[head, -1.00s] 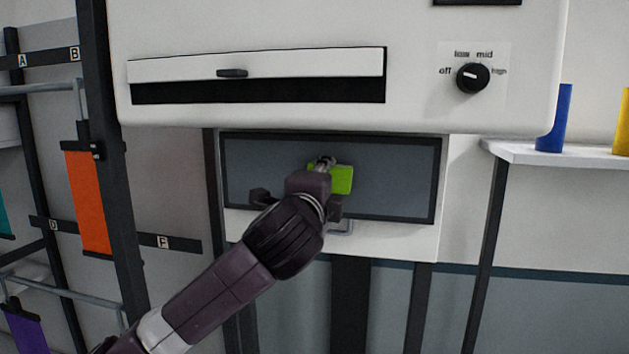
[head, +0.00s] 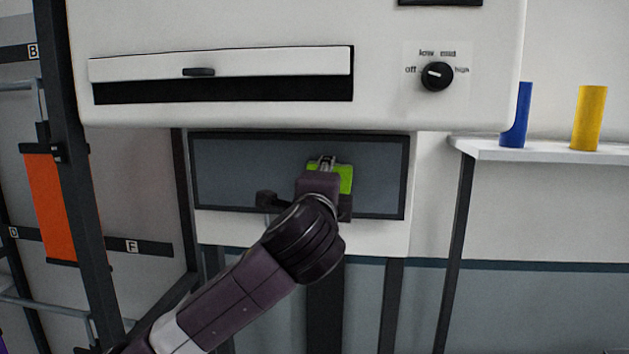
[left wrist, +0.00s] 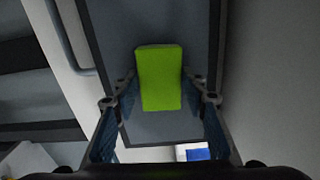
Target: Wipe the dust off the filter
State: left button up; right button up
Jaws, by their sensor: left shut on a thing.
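The filter (head: 240,170) is a grey-blue panel in a dark rectangular frame, under the white machine housing. My left gripper (head: 327,165) is at the filter, right of its middle, shut on a bright green block (head: 346,178) that looks like a sponge. In the left wrist view the green block (left wrist: 160,78) sits between the two fingers, against or just off the filter (left wrist: 160,126); I cannot tell if they touch. I cannot make out dust on the panel. The gripper and arm hide part of the filter's lower middle. My right gripper is not in view.
Above the filter are a slot with a white flap (head: 220,68) and a black knob (head: 437,76) pointing toward off. A white shelf (head: 560,152) at right holds a blue cylinder (head: 515,115) and a yellow cylinder (head: 588,118).

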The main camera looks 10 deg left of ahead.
pick_arm(q)
jog(key=shift+w+a, duration=0.15)
jog(key=shift+a, duration=3.75)
jog(key=shift+w+a, duration=0.1)
jog(key=shift+a, duration=3.8)
jog(key=shift+s+d+f, duration=0.1)
jog(key=shift+s, duration=2.8)
jog(key=s, duration=0.3)
